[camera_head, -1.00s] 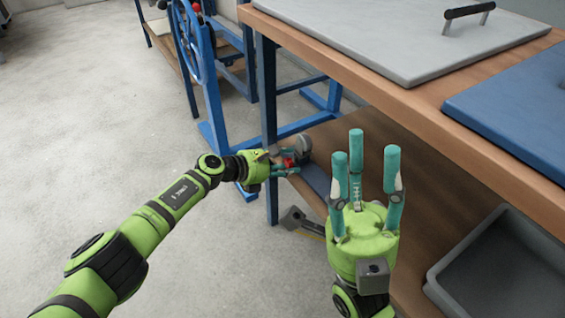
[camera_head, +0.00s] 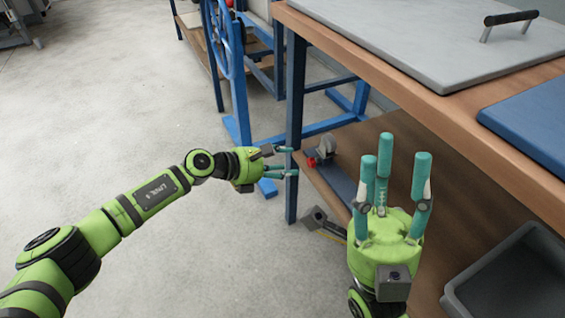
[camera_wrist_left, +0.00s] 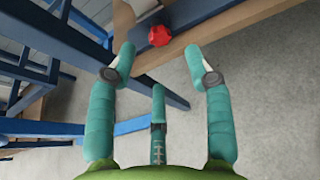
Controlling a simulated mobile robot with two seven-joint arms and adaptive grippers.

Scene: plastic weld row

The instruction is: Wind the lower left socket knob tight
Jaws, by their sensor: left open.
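A small red knob (camera_head: 311,162) sits at the near left edge of the low wooden shelf, beside a round grey part (camera_head: 326,147). The knob also shows in the left wrist view (camera_wrist_left: 160,35), beyond and between the fingertips. My left gripper (camera_head: 287,161) is open and empty, its teal fingers pointing at the knob with a gap between them and it. My right gripper (camera_head: 398,172) has its teal fingers pointing up, spread apart, with nothing between them.
The blue bench leg (camera_head: 295,125) stands close to my left fingers. A grey tray (camera_head: 510,275) lies on the lower shelf (camera_head: 440,200) at right. The bench top (camera_head: 430,75) overhangs the shelf. Open floor (camera_head: 120,110) lies to the left.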

